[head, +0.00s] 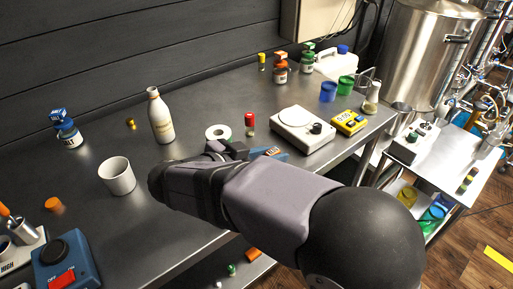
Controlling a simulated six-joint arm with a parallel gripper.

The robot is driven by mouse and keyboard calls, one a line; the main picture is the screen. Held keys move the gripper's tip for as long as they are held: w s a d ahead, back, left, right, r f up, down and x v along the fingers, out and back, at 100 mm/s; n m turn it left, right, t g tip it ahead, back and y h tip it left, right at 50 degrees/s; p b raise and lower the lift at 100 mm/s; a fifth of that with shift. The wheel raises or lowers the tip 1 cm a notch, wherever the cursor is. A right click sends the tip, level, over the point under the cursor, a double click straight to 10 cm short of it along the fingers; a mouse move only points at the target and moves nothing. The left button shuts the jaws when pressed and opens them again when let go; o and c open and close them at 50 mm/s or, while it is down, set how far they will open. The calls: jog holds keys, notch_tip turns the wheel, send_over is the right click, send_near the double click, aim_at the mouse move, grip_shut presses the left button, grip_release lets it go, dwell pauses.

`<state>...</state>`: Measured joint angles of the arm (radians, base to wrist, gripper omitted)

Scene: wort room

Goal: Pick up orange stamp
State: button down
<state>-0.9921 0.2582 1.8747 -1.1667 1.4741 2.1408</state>
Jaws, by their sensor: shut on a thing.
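My gripper (228,149) is over the middle of the steel table, just in front of a white tape roll (217,132). Its jaws are largely hidden by my own arm. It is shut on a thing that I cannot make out. I see no orange stamp that I can name for certain. A small orange round piece (53,203) lies at the left, well away from my gripper. An orange bottle-like item (280,72) with a pale label stands at the back, also apart from it.
A white mug (117,176) and a cream bottle (161,116) stand left of my gripper. To its right are a red-topped piece (250,121), a partly covered blue box (277,154), a white scale (302,131) and a yellow meter (348,123).

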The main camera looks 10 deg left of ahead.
jog(key=s+d+b, duration=0.1)
jog(key=s+d, duration=0.5)
jog(key=shift+s+d+b, duration=0.35)
jog(key=shift+d+b, duration=0.05)
jog(key=shift+r, duration=0.1)
